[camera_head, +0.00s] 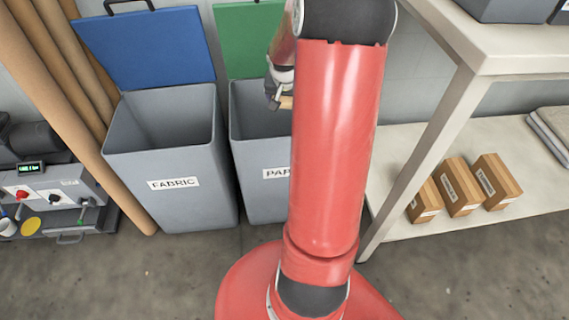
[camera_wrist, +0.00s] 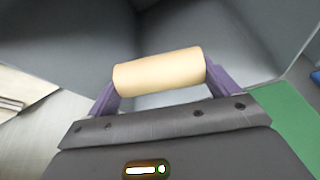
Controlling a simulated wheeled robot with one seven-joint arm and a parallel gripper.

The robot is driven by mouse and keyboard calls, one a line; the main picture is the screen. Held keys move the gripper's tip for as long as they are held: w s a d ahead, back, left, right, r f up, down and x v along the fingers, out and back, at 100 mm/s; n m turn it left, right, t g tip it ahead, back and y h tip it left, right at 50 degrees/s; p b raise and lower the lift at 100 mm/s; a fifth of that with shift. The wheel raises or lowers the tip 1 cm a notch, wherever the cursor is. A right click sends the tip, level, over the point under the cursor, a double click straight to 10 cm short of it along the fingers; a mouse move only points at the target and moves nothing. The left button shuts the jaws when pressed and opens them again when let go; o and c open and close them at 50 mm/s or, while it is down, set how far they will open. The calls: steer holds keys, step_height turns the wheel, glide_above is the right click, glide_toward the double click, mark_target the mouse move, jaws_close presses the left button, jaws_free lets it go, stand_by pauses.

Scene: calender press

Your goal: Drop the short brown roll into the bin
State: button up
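The short brown roll (camera_wrist: 158,70) is a pale tan tube, held lengthwise between the two purple fingers of my gripper (camera_wrist: 163,85) in the wrist view. In the head view a small end of the roll (camera_head: 286,102) shows below my gripper (camera_head: 275,98), partly hidden by my red arm. My gripper is over the opening of the grey bin with the raised green lid (camera_head: 240,40). That bin (camera_head: 258,185) has a label reading "PAP", the rest hidden by my arm. Its grey inside (camera_wrist: 210,35) shows beyond the roll in the wrist view.
A grey bin (camera_head: 175,208) labelled FABRIC, its blue lid raised, stands to the left. Long brown tubes (camera_head: 60,100) lean beside it. A control box (camera_head: 60,195) is at far left. At right, a white shelf (camera_head: 470,140) holds several small brown boxes (camera_head: 458,188).

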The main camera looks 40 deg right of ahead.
steer(key=shift+o, duration=1.1)
steer(key=shift+r, duration=0.1)
steer(key=v, duration=0.7)
steer(key=shift+r+p, duration=0.3)
steer(key=shift+p, duration=0.1)
steer(key=shift+a, duration=0.15)
